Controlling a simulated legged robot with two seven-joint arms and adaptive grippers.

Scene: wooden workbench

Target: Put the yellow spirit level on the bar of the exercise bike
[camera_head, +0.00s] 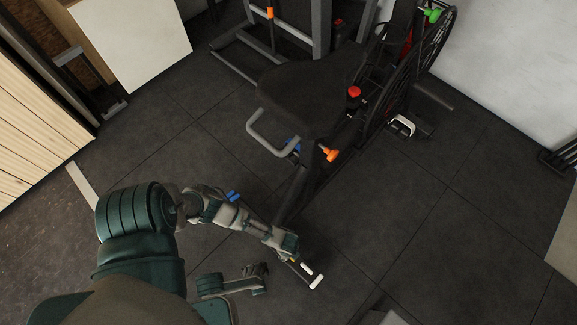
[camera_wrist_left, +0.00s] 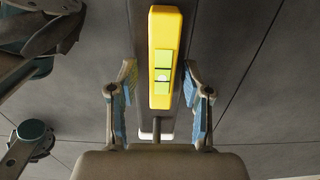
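The yellow spirit level (camera_wrist_left: 164,50) lies lengthwise along a grey bar (camera_wrist_left: 197,25) in the left wrist view. I cannot tell if they touch. My left gripper (camera_wrist_left: 160,78) is open, one blue-padded finger on each side of the level, with gaps between. In the head view my left arm reaches down to the rear of the exercise bike (camera_head: 310,90); the gripper (camera_head: 296,264) there is small and mostly hidden by the wrist. A grey-teal part of mine (camera_head: 235,283), possibly my right arm, shows to its left; its fingers are unclear.
The dark floor is open right of the bike. The bike's seat (camera_head: 300,95) and grey handle (camera_head: 268,138) stand above the left arm. An orange knob (camera_head: 330,154) sticks out. White pieces (camera_head: 316,282) show by the left gripper. A white panel (camera_head: 130,40) stands upper left.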

